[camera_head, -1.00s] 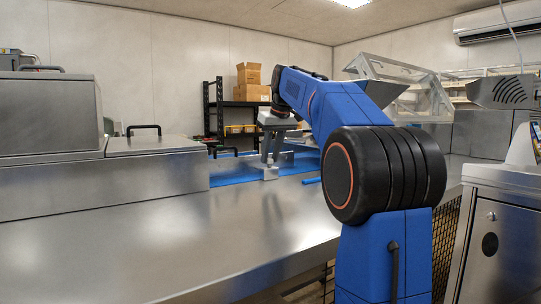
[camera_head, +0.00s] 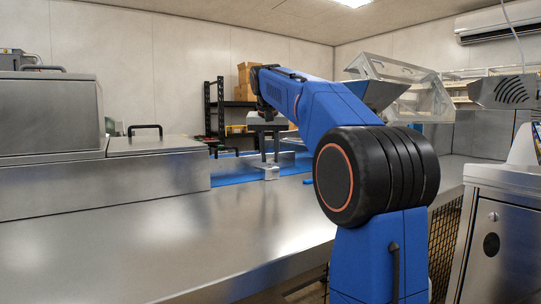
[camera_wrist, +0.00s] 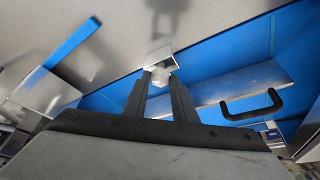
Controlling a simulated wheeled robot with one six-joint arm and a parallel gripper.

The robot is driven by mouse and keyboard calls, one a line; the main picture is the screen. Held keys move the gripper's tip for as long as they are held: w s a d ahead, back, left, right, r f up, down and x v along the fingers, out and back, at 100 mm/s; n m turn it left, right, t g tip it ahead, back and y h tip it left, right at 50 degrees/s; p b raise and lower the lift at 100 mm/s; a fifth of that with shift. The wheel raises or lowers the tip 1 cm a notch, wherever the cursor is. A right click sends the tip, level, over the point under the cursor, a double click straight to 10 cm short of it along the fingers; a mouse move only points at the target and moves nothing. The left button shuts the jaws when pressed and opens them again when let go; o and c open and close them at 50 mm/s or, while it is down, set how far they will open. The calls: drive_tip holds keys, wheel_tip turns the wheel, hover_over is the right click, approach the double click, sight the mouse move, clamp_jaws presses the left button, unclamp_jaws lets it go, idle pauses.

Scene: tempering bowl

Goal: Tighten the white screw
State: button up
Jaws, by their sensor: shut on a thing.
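The white screw (camera_wrist: 160,76) shows in the wrist view as a small pale head between my fingertips. My gripper (camera_wrist: 161,78) is shut on it, one dark finger on each side. The screw sits against a small metal block (camera_wrist: 158,57). In the head view my gripper (camera_head: 270,161) points down at this block (camera_head: 271,173), which stands at the near edge of the blue belt. The screw cannot be made out in the head view, and its thread is hidden.
The blue belt (camera_head: 232,172) runs behind a wide bare steel counter (camera_head: 200,235). A black handle (camera_wrist: 252,105) is on a metal plate beside my fingers. A blue bar (camera_wrist: 72,45) shows at the left of the wrist view. Steel housings (camera_head: 50,115) stand at the left.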

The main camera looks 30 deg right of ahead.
drive_tip(key=shift+m, duration=0.5)
drive_tip(key=o, duration=1)
drive_tip(key=shift+o, duration=0.2)
drive_tip(key=v, duration=1.7)
drive_tip(key=shift+w+a+r, duration=0.2)
drive_tip(key=shift+w+a, duration=0.05)
drive_tip(key=shift+a, duration=0.1)
